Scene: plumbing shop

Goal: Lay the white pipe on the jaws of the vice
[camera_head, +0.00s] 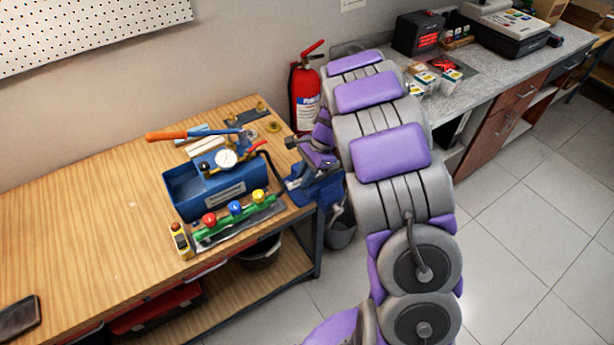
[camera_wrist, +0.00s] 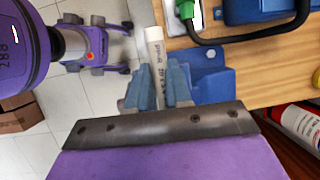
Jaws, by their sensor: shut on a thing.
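The white pipe (camera_wrist: 155,52), with dark printing along it, shows in the wrist view between the two blue-grey fingers of my gripper (camera_wrist: 158,80). The gripper is shut on it, and the pipe's far end sticks out past the fingertips. The blue vice (camera_head: 320,190) is at the right corner of the wooden bench, partly hidden behind my arm. Blue metal of the vice (camera_wrist: 212,72) shows just right of the fingers in the wrist view. I cannot tell whether the pipe touches the jaws. I cannot make out the pipe in the head view.
A red fire extinguisher (camera_head: 305,95) stands behind. The bench's left part is mostly clear.

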